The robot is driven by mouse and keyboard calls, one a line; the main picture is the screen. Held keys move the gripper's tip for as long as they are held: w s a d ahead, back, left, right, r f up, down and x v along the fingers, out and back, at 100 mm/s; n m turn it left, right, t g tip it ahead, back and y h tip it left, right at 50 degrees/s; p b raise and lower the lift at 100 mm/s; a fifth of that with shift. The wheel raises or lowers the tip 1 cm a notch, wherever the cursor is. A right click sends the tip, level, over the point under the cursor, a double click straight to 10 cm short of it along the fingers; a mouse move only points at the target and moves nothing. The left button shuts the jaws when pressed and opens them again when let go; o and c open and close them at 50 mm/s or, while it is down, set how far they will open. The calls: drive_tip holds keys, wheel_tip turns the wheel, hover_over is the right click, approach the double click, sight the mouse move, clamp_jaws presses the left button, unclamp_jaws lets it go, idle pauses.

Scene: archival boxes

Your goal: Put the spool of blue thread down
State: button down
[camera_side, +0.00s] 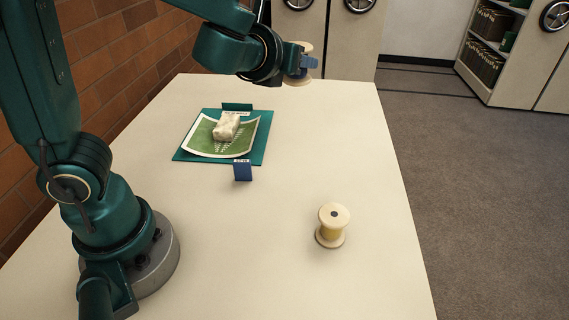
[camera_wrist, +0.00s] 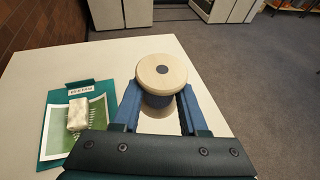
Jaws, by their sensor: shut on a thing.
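My gripper (camera_side: 299,66) is shut on a spool with pale wooden flanges, the spool of blue thread (camera_wrist: 162,74). The spool is upright between the fingers, with a little dark blue showing under its top flange. In the side view its upper flange (camera_side: 305,47) shows above the fingers, which hide most of the thread. My gripper holds it near the far edge of the cream table (camera_side: 300,150); it appears to be above the tabletop.
A second spool, with pale yellow thread (camera_side: 332,226), stands upright at the table's front right. A teal folder (camera_side: 262,150) bears a green fern print (camera_side: 200,140) and a whitish block (camera_side: 227,126). A small blue labelled piece (camera_side: 242,171) is at its front edge. The middle right is clear.

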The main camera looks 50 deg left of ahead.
drive_tip(key=s+d+r, duration=0.1)
drive_tip(key=s+r, duration=0.3)
drive_tip(key=s, duration=0.1)
drive_tip(key=s+d+f+n+g+y, duration=0.2)
drive_tip(key=s+f+n+g+y, duration=0.2)
drive_tip(key=s+f+n+g, duration=1.5)
drive_tip(key=d+r+n+g+h, duration=0.4)
drive_tip(key=d+n+g+h, duration=0.35)
drive_tip(key=n+h, duration=0.5)
drive_tip(key=w+d+r+n+t+h, duration=0.2)
drive_tip(key=w+d+n+t+h, duration=0.2)
drive_tip(key=w+n+t+h, duration=0.75)
drive_tip(key=s+d+f+g, duration=0.1)
drive_tip(key=s+d+f, duration=0.1)
drive_tip(key=d, duration=0.1)
drive_tip(key=s+d+f+y, duration=0.1)
drive_tip(key=s+d+f, duration=0.1)
drive_tip(key=d, duration=0.1)
drive_tip(key=s+d+f+n+g, duration=0.1)
drive_tip(key=s+d+f, duration=0.1)
drive_tip(key=d+f, duration=0.1)
drive_tip(key=shift+s+d+g, duration=0.3)
drive_tip(key=shift+s+d, duration=0.1)
drive_tip(key=shift+d, duration=0.2)
drive_tip(key=shift+y, duration=0.3)
drive_tip(key=shift+f, duration=2.05)
